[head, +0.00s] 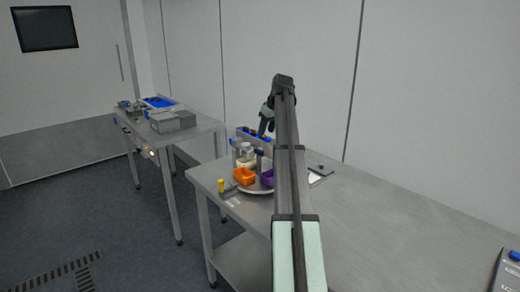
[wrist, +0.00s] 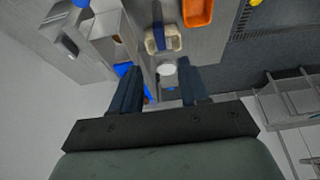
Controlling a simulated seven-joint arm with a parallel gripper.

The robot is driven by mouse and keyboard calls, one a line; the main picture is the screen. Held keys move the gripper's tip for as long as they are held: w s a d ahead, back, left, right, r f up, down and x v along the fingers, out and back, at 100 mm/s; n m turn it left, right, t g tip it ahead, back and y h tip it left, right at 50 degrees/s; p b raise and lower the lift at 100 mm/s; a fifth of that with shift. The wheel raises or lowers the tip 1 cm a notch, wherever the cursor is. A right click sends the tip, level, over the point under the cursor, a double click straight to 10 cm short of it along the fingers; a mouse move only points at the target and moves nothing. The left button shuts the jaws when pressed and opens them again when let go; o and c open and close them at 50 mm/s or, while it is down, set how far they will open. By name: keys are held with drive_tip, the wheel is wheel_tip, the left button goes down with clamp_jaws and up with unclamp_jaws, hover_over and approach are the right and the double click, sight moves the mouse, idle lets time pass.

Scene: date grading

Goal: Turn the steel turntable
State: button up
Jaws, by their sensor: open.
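The steel turntable (head: 254,190) is a pale round disc on the near steel table in the head view, partly hidden by my arm. An orange container (head: 244,176), a purple container (head: 266,178) and small pale jars (head: 244,156) stand on it. My gripper (head: 265,129) is above and behind these things, pointing down. In the wrist view my gripper (wrist: 157,70) is open, its two dark fingers apart. A white round top (wrist: 167,70) shows between the fingers; I cannot tell whether they touch it. A beige container (wrist: 162,40) and the orange container (wrist: 198,12) lie beyond.
A grey bin with blue parts (head: 254,136) stands behind the turntable. A yellow-topped item (head: 221,186) is at the table's left edge. A second table (head: 200,128) with a grey box (head: 173,121) stands at left.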

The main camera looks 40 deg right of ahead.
sight(259, 150)
drive_tip(key=x, duration=1.1)
drive_tip(key=shift+w+f, duration=0.15)
drive_tip(key=shift+c, duration=0.3)
clamp_jaws()
